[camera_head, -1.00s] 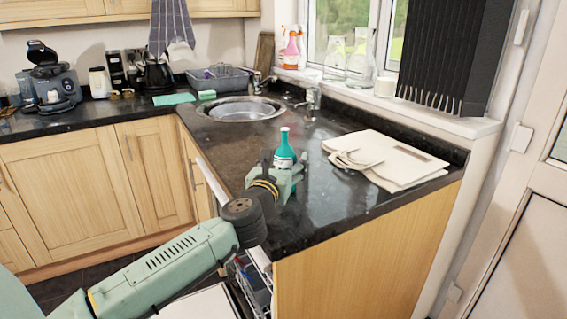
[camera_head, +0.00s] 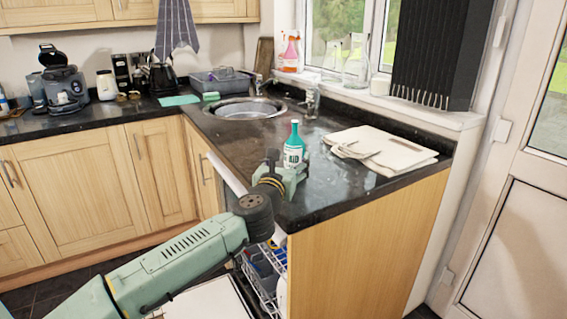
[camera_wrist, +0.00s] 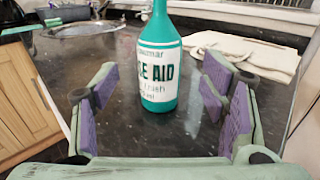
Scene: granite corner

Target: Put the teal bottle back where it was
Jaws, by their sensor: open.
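The teal bottle (camera_head: 294,148), with a white label, stands upright on the black granite counter (camera_head: 240,148), left of the folded cream cloth bag. My gripper (camera_head: 284,174) is open at the counter's near-left edge, close in front of the bottle. In the wrist view the bottle (camera_wrist: 160,75) stands centred in the gap between the purple-padded fingers, at or just beyond their tips. Dark counter shows between each finger and the bottle, so no contact is visible. The bottle's cap is cut off by the top of the wrist view.
The cream bag (camera_head: 385,148) lies right of the bottle. An open dishwasher rack (camera_head: 262,275) is below the counter edge. The counter between bottle and sink is clear.

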